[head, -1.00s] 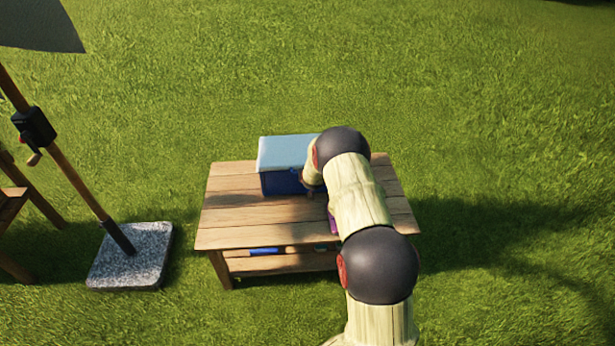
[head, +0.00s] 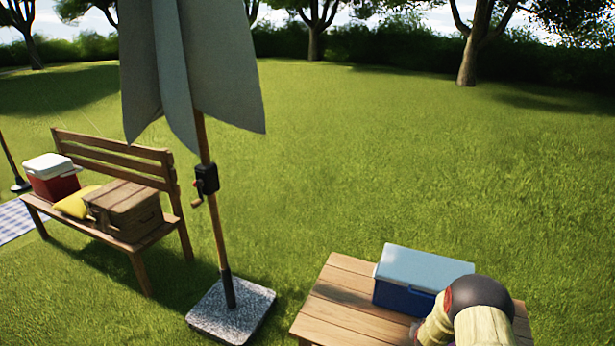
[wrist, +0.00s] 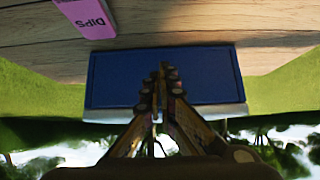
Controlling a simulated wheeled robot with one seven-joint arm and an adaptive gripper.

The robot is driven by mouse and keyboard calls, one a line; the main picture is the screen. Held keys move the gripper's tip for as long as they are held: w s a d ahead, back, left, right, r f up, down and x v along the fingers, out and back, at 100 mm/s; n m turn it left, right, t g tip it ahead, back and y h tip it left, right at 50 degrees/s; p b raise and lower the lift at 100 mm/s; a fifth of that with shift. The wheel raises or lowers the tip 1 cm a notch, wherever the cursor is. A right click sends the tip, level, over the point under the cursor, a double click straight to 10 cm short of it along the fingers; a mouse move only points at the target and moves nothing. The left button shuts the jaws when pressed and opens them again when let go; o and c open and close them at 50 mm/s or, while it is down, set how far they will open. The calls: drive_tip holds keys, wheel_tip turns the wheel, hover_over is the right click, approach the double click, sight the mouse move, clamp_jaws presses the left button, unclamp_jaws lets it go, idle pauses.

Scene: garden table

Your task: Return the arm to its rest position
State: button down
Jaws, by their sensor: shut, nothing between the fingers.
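My gripper (wrist: 160,75) shows in the wrist view with its fingers shut and nothing between them. It points toward the blue side of a cooler (wrist: 110,75); I cannot tell whether it touches. In the head view my arm (head: 478,315) reaches over the wooden table (head: 345,290) in front of the cooler with a pale blue lid (head: 425,265). The gripper itself is hidden there behind the arm or below the picture edge.
A pink box marked "Dips" (wrist: 85,15) is on the table near the cooler. A closed parasol (head: 190,70) on a stone base (head: 232,312) stands left of the table. Farther left, a bench (head: 115,150) holds a red cooler (head: 52,180), yellow cushion (head: 75,202) and basket (head: 125,208). Open grass lies behind.

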drive_tip(key=s+a+f+g+y, duration=0.1)
drive_tip(key=s+a+g+y, duration=0.1)
drive_tip(key=s+a, duration=0.3)
drive_tip(key=s+a+f+g+y, duration=0.1)
drive_tip(key=s+a+g, duration=0.2)
drive_tip(key=s, duration=0.4)
drive_tip(key=s+a+r+n, duration=0.2)
drive_tip(key=s+a+r, duration=0.5)
drive_tip(key=r, duration=0.9)
drive_tip(key=s+a+r+n+t+y, duration=0.1)
drive_tip(key=s+a+r, duration=0.7)
drive_tip(key=r, duration=0.8)
drive_tip(key=s+a+r+n+t, duration=0.1)
drive_tip(key=s+a+r+n, duration=0.1)
drive_tip(key=s+a+r, duration=0.5)
drive_tip(key=s+r, duration=0.5)
drive_tip(key=r, duration=0.4)
drive_tip(key=shift+s+a+r+n, duration=0.2)
drive_tip(key=shift+s+r+n, duration=0.1)
drive_tip(key=shift+s+n, duration=0.1)
